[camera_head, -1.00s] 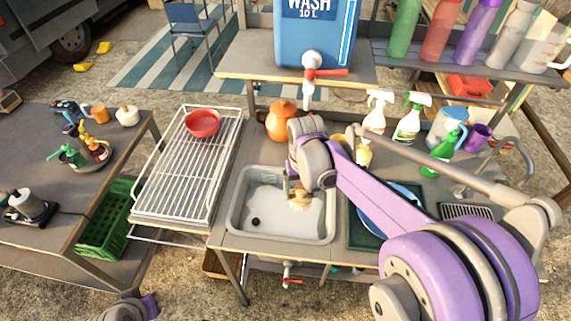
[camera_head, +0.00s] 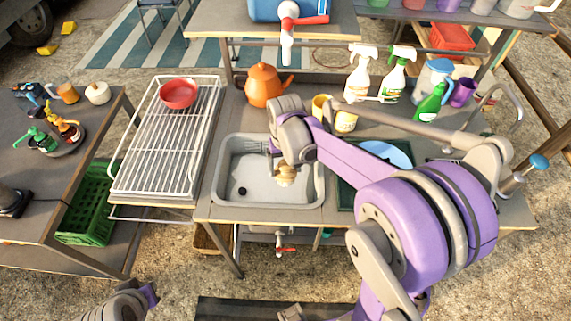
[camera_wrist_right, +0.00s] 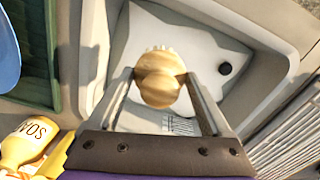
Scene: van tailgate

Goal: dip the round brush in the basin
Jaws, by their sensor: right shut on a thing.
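The round brush (camera_head: 286,176) is tan with a rounded wooden head. My right gripper (camera_head: 280,160) is shut on it and holds it inside the basin (camera_head: 320,190), right of its middle. In the right wrist view the brush (camera_wrist_right: 160,85) is between the two fingers of my right gripper (camera_wrist_right: 162,92), with pale bristles at its far edge. The grey basin (camera_wrist_right: 265,28) has a pale bottom and a round black spot. I cannot tell whether the bristles touch the bottom or any water. Part of my left arm shows at the lower left; its gripper is not seen.
A wire rack (camera_head: 165,150) with a red bowl (camera_head: 178,93) stands left of the basin. A blue plate (camera_head: 388,153) on a green tray is to the right.

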